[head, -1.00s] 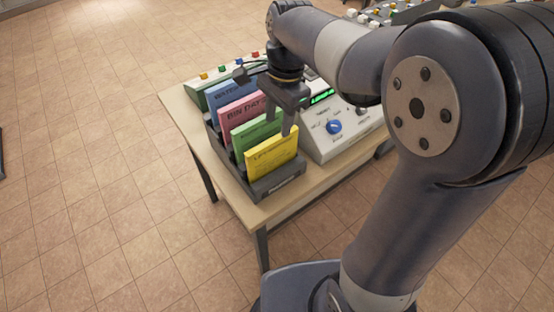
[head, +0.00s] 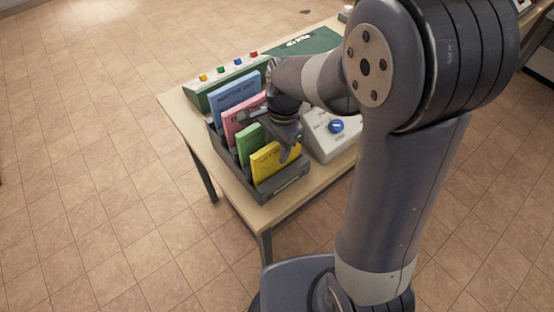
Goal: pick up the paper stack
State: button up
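No plain paper stack can be singled out. Upright coloured paper pads or booklets stand in a dark grey rack (head: 283,184): a blue one (head: 236,92), a pink one (head: 232,126), a green one (head: 248,146) and a yellow one (head: 272,163), from back to front. My gripper (head: 268,134) points down over the rack around the green and yellow ones. Its fingers are spread, one by the pink one and one in front of the yellow one's upper edge. Contact cannot be told. The gripper hides the right ends of the pink and green ones.
The rack stands on a light wooden table (head: 257,216) near its left front corner. A green panel (head: 212,89) with coloured buttons stands behind it. A pale device (head: 325,147) with a blue knob stands to its right. The tiled floor to the left is clear.

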jog(key=shift+c, duration=0.3)
grip_shut()
dwell(0.3)
